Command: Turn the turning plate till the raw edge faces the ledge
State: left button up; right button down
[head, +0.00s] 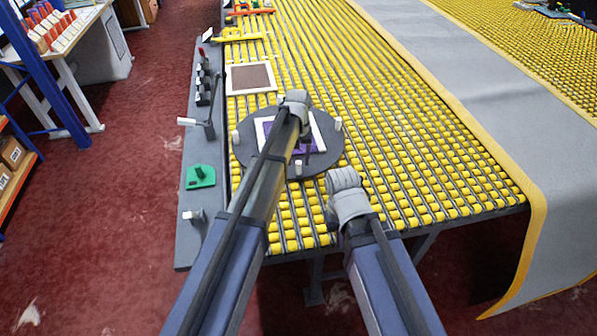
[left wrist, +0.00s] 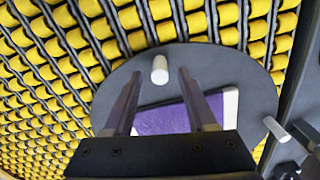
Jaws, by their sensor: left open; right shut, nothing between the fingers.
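The turning plate (head: 325,158) is a dark grey disc on the yellow roller table, with white pegs near its rim. A purple rug piece (head: 271,135) with a white border lies on it, partly hidden by my left arm. My left gripper (head: 305,142) is over the plate. In the left wrist view its open fingers (left wrist: 159,78) point at one white peg (left wrist: 160,64), which appears between the tips; contact cannot be told. A white border (left wrist: 231,105) shows on the rug's right there; which edge is raw is unclear. My right gripper (head: 347,185) is shut and empty, right of the plate.
A long grey side strip (head: 190,235) runs along the table's left, carrying a green block (head: 201,176) and small fittings. A white-edged brown square (head: 251,78) lies beyond the plate. Rollers (head: 420,150) to the right are clear up to a grey yellow-edged runner (head: 500,130).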

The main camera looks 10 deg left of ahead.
pick_arm(q)
jog(key=shift+f+b, duration=1.35)
jog(key=shift+f, duration=0.5)
grip_shut()
